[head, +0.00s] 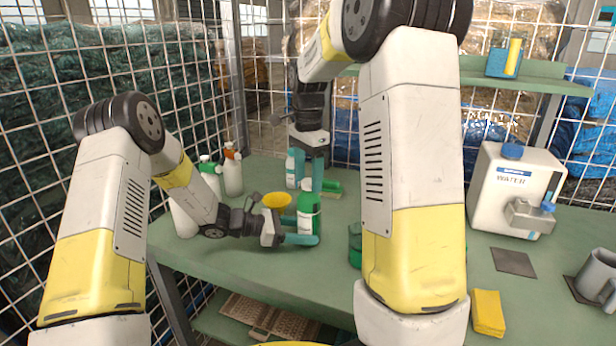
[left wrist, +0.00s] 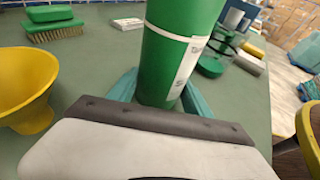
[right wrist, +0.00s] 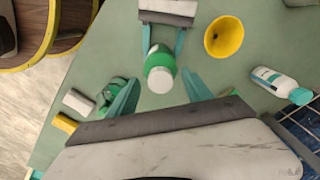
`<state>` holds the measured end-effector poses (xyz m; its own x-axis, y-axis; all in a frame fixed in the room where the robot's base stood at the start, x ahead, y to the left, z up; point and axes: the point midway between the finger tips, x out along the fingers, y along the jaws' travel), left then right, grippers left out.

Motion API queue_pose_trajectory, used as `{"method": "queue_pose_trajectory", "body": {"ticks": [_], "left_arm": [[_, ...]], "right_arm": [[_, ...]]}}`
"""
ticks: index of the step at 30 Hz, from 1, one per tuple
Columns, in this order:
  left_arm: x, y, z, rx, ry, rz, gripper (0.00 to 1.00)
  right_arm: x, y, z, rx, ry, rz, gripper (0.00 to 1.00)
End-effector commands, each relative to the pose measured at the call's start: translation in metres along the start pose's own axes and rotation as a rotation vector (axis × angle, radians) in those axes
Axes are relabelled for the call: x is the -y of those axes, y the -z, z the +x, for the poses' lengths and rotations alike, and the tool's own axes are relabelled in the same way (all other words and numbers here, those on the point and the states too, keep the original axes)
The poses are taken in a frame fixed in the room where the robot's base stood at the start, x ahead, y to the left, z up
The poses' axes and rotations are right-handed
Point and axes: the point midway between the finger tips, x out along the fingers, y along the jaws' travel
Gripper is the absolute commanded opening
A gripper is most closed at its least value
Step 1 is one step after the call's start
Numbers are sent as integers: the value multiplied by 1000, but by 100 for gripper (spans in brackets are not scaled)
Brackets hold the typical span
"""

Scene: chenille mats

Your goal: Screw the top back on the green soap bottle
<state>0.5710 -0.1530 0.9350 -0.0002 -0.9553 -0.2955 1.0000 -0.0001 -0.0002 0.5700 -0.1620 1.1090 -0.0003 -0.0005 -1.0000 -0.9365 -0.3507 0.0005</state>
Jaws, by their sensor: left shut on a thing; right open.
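The green soap bottle (head: 308,214) stands upright on the green table with a white label. My left gripper (head: 301,238) is shut around its lower body, also seen in the left wrist view (left wrist: 165,100). In the right wrist view, a white round top (right wrist: 160,79) shows at the upper end of the bottle (right wrist: 158,58). I cannot tell whether it is screwed tight. My right gripper (right wrist: 160,78) is open above the bottle, its fingers on either side of the white top with gaps.
A yellow funnel (head: 277,200) stands close left of the bottle. A white bottle (head: 291,168) and green brush (head: 331,187) are behind. Spray bottles (head: 232,172) stand at the back left.

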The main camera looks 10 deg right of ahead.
Motion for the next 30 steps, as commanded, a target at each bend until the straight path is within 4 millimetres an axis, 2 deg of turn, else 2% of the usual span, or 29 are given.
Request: {"method": "queue_pose_trajectory", "body": {"ticks": [25, 30], "left_arm": [[0, 0, 0, 0, -1, 0, 28], [0, 0, 0, 0, -1, 0, 28]], "right_arm": [[-2, 1, 0, 0, 0, -705, 59], [-2, 1, 0, 0, 1, -895, 59]]}}
